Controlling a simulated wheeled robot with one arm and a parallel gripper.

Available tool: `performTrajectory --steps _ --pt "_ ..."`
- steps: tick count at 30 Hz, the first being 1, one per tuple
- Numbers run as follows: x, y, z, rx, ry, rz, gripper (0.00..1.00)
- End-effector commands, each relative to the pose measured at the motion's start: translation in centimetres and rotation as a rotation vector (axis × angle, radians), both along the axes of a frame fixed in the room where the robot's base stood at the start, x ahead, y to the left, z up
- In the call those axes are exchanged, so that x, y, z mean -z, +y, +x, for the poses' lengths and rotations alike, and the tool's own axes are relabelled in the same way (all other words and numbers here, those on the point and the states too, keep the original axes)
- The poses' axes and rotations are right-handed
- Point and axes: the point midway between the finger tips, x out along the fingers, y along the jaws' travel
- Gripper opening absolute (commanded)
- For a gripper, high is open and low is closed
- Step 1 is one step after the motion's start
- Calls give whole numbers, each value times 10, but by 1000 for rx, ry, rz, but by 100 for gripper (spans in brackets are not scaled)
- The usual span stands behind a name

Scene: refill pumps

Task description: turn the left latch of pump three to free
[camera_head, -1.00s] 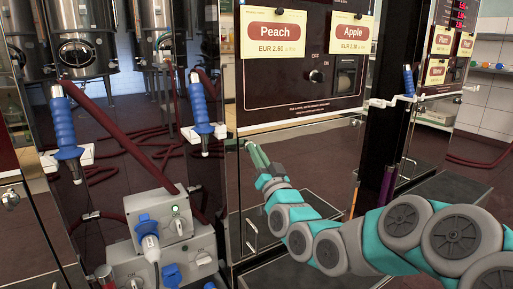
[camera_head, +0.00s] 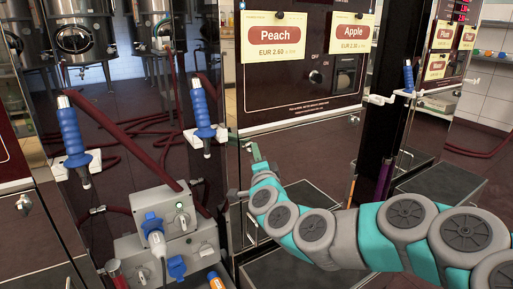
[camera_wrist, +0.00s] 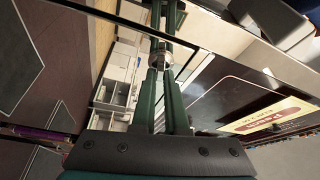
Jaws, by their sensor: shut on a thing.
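The pump front with the Peach (camera_head: 277,42) and Apple (camera_head: 353,38) cards has a shiny lower panel. My gripper (camera_head: 256,152) reaches the upper left of this panel. In the wrist view its green fingers (camera_wrist: 162,76) are closed together on a small silver latch (camera_wrist: 161,58) at the panel face. The fingers and their mirror image in the panel hide most of the latch, so I cannot tell its exact turn. Another small latch (camera_head: 353,120) shows at the panel's right. No pump number is legible.
Two blue nozzles (camera_head: 72,134) and (camera_head: 201,107) hang in white holders at the left. A grey socket box (camera_head: 165,212) with blue plugs stands below them. A dark post (camera_head: 383,130) stands right of the panel.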

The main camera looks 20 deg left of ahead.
Motion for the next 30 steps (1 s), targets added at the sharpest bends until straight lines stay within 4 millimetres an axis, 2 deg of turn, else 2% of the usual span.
performTrajectory --steps 12,30 --pt "-2 -1 1 4 181 157 0" --pt "1 -1 1 3 224 190 0"
